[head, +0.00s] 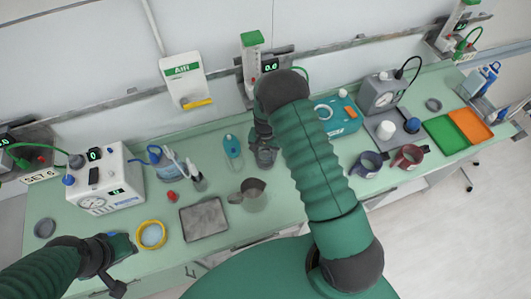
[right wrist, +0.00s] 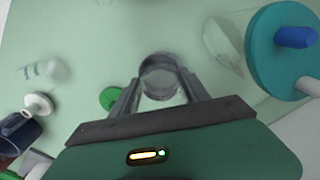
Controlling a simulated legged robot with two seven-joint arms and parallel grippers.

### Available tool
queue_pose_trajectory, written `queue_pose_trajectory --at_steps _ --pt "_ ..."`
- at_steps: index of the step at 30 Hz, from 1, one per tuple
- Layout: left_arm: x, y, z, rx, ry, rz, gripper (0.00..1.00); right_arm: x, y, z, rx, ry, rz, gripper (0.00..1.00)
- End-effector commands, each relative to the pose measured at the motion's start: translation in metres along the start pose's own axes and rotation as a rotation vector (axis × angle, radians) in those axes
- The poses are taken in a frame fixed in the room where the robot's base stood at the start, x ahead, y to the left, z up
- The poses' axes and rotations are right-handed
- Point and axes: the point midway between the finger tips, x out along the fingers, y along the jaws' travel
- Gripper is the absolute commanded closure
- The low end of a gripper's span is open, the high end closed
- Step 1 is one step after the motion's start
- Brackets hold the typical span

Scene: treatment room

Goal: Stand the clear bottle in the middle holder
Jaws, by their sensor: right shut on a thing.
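My right gripper (right wrist: 160,88) is shut on the clear bottle (right wrist: 160,74), whose round, see-through end shows between the two dark fingers. In the head view the right gripper (head: 264,138) points down over the back of the bench, and the clear bottle (head: 266,157) shows at its tips. The wall unit at the middle (head: 250,65), with a green-topped flow tube and a lit display, is just behind my right arm. My arm hides its lower part, and I cannot make out the middle holder. My left gripper (head: 112,262) is low at the left, its jaws unclear.
A grey jug (head: 250,195), a grey tray (head: 205,218) and a yellow ring (head: 151,234) are in front. A teal box (head: 338,118) and two mugs (head: 408,157) are right.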

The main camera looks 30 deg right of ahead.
Motion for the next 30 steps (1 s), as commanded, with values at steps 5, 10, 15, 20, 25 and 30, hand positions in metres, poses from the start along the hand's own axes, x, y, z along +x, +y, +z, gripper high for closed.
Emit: queue_pose_trajectory --at_steps 5,10,15,20,25,30 --pt "0.001 0.000 0.000 0.000 0.000 0.000 0.72 0.000 -0.001 -0.001 0.000 0.001 0.000 0.94" --pt "0.001 0.000 0.000 0.000 0.000 0.000 0.72 0.000 -0.001 -0.001 0.000 0.001 0.000 0.94" --pt "0.002 0.000 0.001 0.000 0.000 0.000 0.72 0.002 -0.001 -0.001 0.000 0.001 0.000 0.94" --pt "0.007 0.000 0.002 0.000 0.000 0.000 0.72 0.007 -0.001 -0.001 0.000 0.001 0.000 0.94" --pt "0.011 0.000 0.003 0.000 0.000 0.000 0.72 0.012 -0.001 -0.001 0.000 0.001 0.000 0.94" --pt "0.013 0.000 0.003 0.000 0.000 0.000 0.72 0.014 -0.001 -0.001 0.000 0.001 0.000 0.94"
